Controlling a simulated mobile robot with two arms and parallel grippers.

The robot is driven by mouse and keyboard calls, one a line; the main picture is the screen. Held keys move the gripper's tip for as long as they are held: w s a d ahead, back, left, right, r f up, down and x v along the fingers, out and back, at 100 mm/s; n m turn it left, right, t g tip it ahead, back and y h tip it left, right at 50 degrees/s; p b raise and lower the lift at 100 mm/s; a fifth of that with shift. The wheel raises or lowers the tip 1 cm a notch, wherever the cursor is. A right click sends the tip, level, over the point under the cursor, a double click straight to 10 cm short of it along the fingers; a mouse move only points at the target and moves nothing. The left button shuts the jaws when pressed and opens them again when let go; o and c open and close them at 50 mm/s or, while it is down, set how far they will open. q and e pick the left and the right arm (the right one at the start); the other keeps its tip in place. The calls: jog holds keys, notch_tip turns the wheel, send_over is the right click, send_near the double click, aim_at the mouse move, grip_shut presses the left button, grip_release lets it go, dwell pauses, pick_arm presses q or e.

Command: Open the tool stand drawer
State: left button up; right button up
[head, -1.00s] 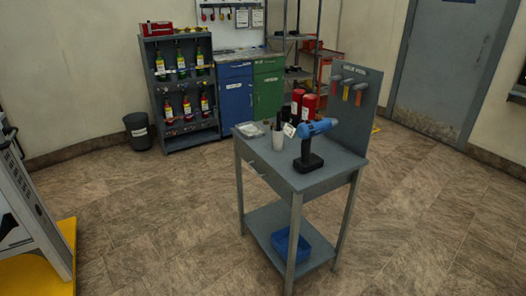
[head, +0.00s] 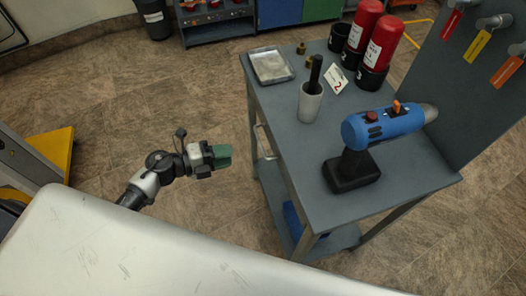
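The grey tool stand (head: 300,164) is close on the right of the head view. Its drawer side faces left, with a thin pale handle (head: 263,140) below the top edge. The drawer front is seen at a steep slant and looks flush with the stand. My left gripper (head: 224,155) is left of the handle and apart from it, its green fingertips pointing right toward the stand. From this angle I cannot tell if its fingers are apart; I see nothing held. My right gripper is not in view.
On the stand top are a blue drill (head: 385,125), a cup (head: 310,102) holding a dark-handled tool, a small tray (head: 270,65), red cylinders (head: 382,42) and a number card (head: 336,78). A blue bin is partly visible on the lower shelf. Floor is open left of the stand.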

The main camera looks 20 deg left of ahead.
aim_at(263, 148)
pick_arm(q)
jog(key=shift+m+g, duration=0.4)
jog(key=shift+m, duration=0.3)
jog(key=d, duration=0.1)
jog(key=w+d, duration=0.1)
jog(key=d, duration=0.1)
jog(key=w+d, duration=0.1)
jog(key=shift+w+d+r, duration=0.2)
jog(key=shift+d, duration=0.2)
jog(key=shift+p+x, duration=0.3)
jog(key=shift+x, duration=2.5)
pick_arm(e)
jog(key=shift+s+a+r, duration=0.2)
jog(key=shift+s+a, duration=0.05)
pick_arm(q)
jog(key=shift+c, duration=0.4)
grip_shut()
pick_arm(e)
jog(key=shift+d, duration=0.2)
